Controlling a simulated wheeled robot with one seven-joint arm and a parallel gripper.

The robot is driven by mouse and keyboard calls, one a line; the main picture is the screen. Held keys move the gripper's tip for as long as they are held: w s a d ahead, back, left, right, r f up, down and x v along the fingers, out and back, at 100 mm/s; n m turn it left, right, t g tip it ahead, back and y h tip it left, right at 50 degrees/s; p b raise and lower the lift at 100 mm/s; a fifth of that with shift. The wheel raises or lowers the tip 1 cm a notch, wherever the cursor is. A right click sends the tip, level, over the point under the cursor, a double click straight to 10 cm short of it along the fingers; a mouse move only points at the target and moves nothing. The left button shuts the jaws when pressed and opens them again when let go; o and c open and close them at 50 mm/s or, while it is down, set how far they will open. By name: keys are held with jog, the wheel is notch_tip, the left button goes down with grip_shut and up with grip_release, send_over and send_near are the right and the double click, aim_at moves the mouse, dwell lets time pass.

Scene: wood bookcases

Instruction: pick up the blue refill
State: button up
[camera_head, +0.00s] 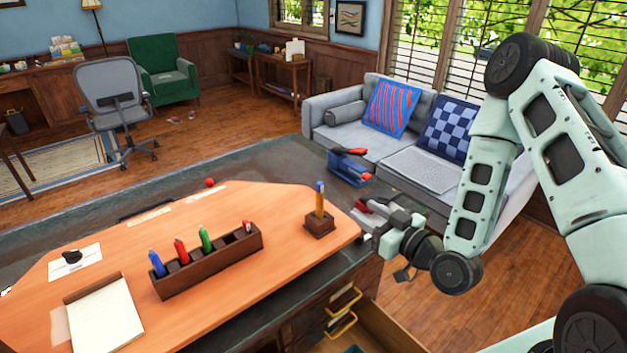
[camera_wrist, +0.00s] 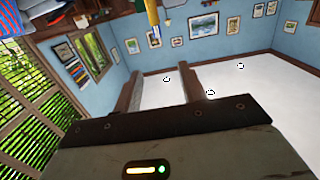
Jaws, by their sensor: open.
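A blue pen-like piece (camera_head: 157,263), which looks like the blue refill, stands in the left end of a long dark wooden rack (camera_head: 215,267) on the orange desk board. A red piece (camera_head: 181,250) and a green piece (camera_head: 205,238) stand to its right in the same rack. My gripper (camera_head: 362,213) is open and empty at the right edge of the desk, well to the right of the rack. In the wrist view its two fingers (camera_wrist: 160,78) are apart with nothing between them. The blue piece cannot be made out in the wrist view.
A small wooden stand (camera_head: 320,224) holding a yellow and blue pen (camera_head: 320,198) is close left of my gripper; a yellow pen tip shows in the wrist view (camera_wrist: 152,12). A blue tray (camera_head: 349,170) sits behind. A notepad (camera_head: 105,316) lies front left. An open drawer is below.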

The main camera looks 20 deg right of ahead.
jog(key=w+b, duration=0.2)
jog(key=b, duration=0.4)
send_near(322, 185)
jog(key=x, duration=0.5)
jog(key=shift+p+x, duration=1)
jog(key=shift+x, duration=1.95)
grip_shut()
